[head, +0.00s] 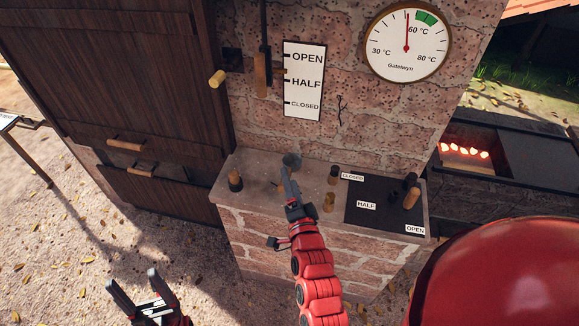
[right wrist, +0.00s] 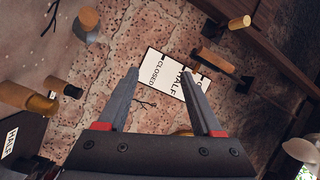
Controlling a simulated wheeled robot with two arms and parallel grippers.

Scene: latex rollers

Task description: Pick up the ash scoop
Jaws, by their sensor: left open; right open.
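A small grey rounded piece (head: 291,162) stands on the brick ledge near the wall, just beyond my right fingertips. In the right wrist view a wooden knob or handle (right wrist: 88,20) joins a grey part at the upper left. This may be the ash scoop, but I cannot tell for sure. My right gripper (head: 288,180) reaches over the ledge, open and empty. Its spread fingers (right wrist: 165,62) show the wall between them, with the wooden piece left of them. My left gripper (head: 133,280) is open and empty, low over the ground at the left.
The ledge (head: 240,200) also holds a dark wood-topped piece (head: 235,181), a dark cylinder (head: 333,176), a wooden cylinder (head: 328,202) and a wooden handle (head: 411,198) on a black mat (head: 370,220). A lever sign (head: 304,80) and gauge (head: 407,42) hang above. Glowing coals (head: 465,152) lie right.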

